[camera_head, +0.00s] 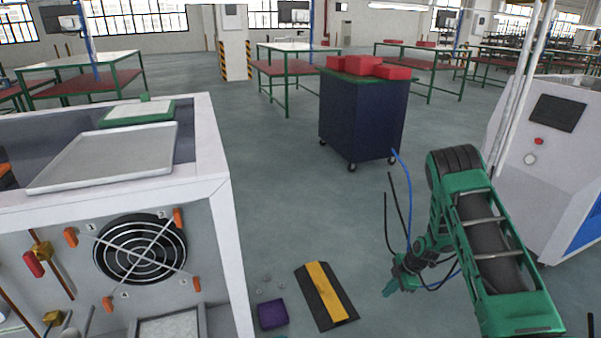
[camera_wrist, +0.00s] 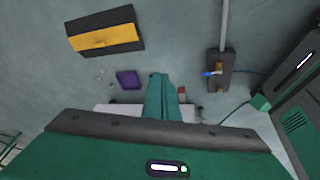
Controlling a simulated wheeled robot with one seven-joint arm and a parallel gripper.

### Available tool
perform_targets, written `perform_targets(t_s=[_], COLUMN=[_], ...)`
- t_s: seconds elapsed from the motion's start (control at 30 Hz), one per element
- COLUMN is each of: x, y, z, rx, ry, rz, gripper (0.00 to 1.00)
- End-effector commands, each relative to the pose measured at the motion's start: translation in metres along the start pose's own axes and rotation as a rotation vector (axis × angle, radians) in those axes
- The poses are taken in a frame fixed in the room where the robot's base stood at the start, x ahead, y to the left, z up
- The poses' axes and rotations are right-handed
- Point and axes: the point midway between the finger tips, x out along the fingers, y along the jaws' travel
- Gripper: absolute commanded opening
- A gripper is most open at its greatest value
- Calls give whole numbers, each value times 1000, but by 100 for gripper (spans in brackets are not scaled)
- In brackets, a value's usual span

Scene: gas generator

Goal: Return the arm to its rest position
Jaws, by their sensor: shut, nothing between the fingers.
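My green arm (camera_head: 490,240) is folded on the right side of the head view. My gripper (camera_head: 389,289) hangs over open floor, pointing down and to the left. It also shows in the wrist view (camera_wrist: 159,82), where its green fingers lie together with nothing between them. The white generator cabinet (camera_head: 220,215) with a round fan (camera_head: 140,249) stands at the left, well apart from my gripper.
A black and yellow floor piece (camera_head: 325,295) and a purple box (camera_head: 272,314) lie between cabinet and gripper. A dark blue wheeled cart (camera_head: 362,118) with red boxes stands behind. A white machine (camera_head: 545,150) stands at the right.

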Motion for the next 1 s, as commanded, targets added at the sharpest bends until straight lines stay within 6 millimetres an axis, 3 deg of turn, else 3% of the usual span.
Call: perform_targets(t_s=[0.03,0.23,0.47,0.77,1.0], x=[-25,-109,-202,-312,-386], y=[6,7,-10,-59,-116], z=[0,3,2,-5,-16], rx=[46,252,501,836,1110], ry=[-16,-80,-143,-209,-249], rz=[8,17,36,72,105], gripper=[0,0,0,0,0])
